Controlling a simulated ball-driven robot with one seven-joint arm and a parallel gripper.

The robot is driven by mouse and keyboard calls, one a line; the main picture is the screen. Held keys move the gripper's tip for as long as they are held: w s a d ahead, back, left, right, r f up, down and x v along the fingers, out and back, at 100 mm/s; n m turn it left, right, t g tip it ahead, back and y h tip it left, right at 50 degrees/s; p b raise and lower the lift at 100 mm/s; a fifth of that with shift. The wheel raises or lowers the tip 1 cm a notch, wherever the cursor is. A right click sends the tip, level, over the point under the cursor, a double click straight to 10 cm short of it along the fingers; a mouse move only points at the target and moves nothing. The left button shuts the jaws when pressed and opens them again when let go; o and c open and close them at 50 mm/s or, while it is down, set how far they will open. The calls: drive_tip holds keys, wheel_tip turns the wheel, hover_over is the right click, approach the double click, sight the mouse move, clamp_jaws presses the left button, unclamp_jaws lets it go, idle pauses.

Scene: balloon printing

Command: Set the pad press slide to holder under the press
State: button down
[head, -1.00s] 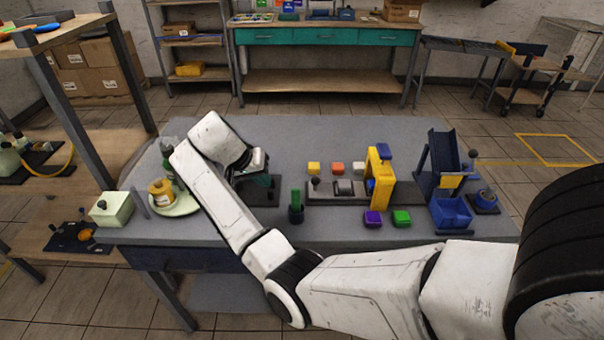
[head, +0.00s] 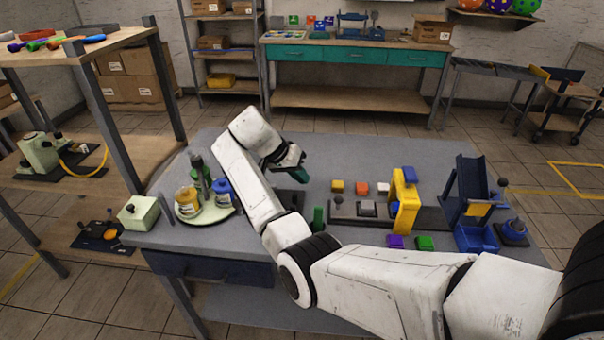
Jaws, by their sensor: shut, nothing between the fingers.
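The pad press (head: 405,205) is a yellow arch with a blue top, standing over a dark grey base on the table. A light grey block (head: 367,208), apparently the slide holder, sits on the base to the left of the arch, not under it. A small dark round knob (head: 338,202) stands at the base's left end. My gripper (head: 300,172) is above the table, left of and behind the press, apart from the knob. Its dark fingers are shut and empty. My forearm hides part of the table left of the base.
Yellow, orange and white blocks (head: 362,187) lie behind the base; purple and green blocks (head: 424,243) lie in front. A blue chute with a bin (head: 477,238) stands right. A green upright piece (head: 318,218) stands near my arm. Bottles on a round plate (head: 212,216) stand left.

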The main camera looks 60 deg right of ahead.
drive_tip(key=x, duration=0.7)
drive_tip(key=shift+p, duration=0.4)
drive_tip(key=shift+s+d+p, duration=0.15)
drive_tip(key=shift+s+p, duration=0.5)
drive_tip(key=shift+s, duration=0.55)
drive_tip(key=shift+s+d+f, duration=0.15)
drive_tip(key=shift+s+f, duration=0.1)
drive_tip(key=shift+s, duration=0.4)
drive_tip(key=s+d+p, duration=0.1)
drive_tip(key=s, duration=0.2)
drive_tip(key=s+d+p, duration=0.1)
drive_tip(key=s, duration=0.2)
drive_tip(key=s+d+p, duration=0.1)
drive_tip(key=s, duration=0.2)
drive_tip(key=shift+d+r+p, duration=0.1)
drive_tip(key=shift+d+p, duration=0.25)
drive_tip(key=shift+p, duration=0.05)
drive_tip(key=shift+s, duration=0.2)
